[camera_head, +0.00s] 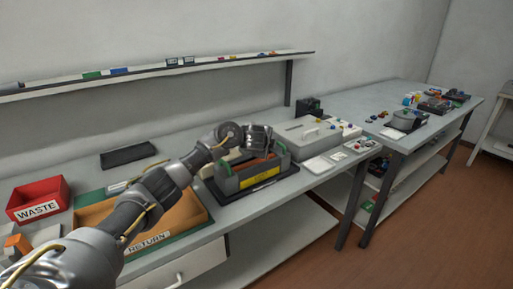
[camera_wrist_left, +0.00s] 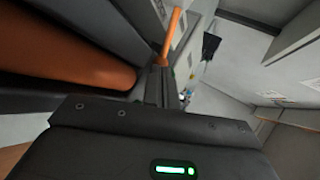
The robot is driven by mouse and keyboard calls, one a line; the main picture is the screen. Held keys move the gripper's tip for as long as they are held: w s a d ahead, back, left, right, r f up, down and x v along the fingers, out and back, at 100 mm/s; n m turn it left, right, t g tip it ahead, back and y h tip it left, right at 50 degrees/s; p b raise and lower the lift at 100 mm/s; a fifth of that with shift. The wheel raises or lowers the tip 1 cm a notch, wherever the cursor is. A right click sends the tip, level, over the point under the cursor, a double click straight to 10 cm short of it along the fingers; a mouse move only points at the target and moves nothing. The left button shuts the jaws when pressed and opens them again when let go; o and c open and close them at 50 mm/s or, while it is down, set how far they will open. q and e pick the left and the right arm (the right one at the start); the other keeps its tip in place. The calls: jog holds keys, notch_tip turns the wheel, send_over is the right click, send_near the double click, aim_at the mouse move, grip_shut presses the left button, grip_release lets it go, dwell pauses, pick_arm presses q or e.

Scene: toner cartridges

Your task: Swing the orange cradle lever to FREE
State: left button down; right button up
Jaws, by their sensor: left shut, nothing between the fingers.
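The dark grey cradle (camera_head: 229,184) with a yellow label stands on the bench in the head view, with an orange part inside it. My left gripper (camera_head: 265,150) is over the cradle's far side; its fingertips are hard to make out there. In the left wrist view the shut fingers (camera_wrist_left: 160,84) point at the orange lever (camera_wrist_left: 173,34), a slim bar just beyond the tips. I cannot tell whether they touch it. A rounded orange body (camera_wrist_left: 65,62) lies at the left between dark cradle walls. FREE marking is not readable. My right gripper is out of view.
Left of the cradle are an orange-brown RETURN tray (camera_head: 185,222) and a red WASTE bin (camera_head: 38,196). A grey box (camera_head: 305,135) and a pale tray (camera_head: 325,163) stand to the right. A shelf (camera_head: 150,74) runs along the wall. The bench front edge is close to the cradle.

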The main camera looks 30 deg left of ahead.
pick_arm(q)
jog(key=shift+s+a, duration=0.1)
jog(key=shift+s, duration=0.05)
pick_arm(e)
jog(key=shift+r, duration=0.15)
pick_arm(q)
jog(key=shift+s+a+p, duration=0.4)
jog(key=shift+a+p, duration=0.1)
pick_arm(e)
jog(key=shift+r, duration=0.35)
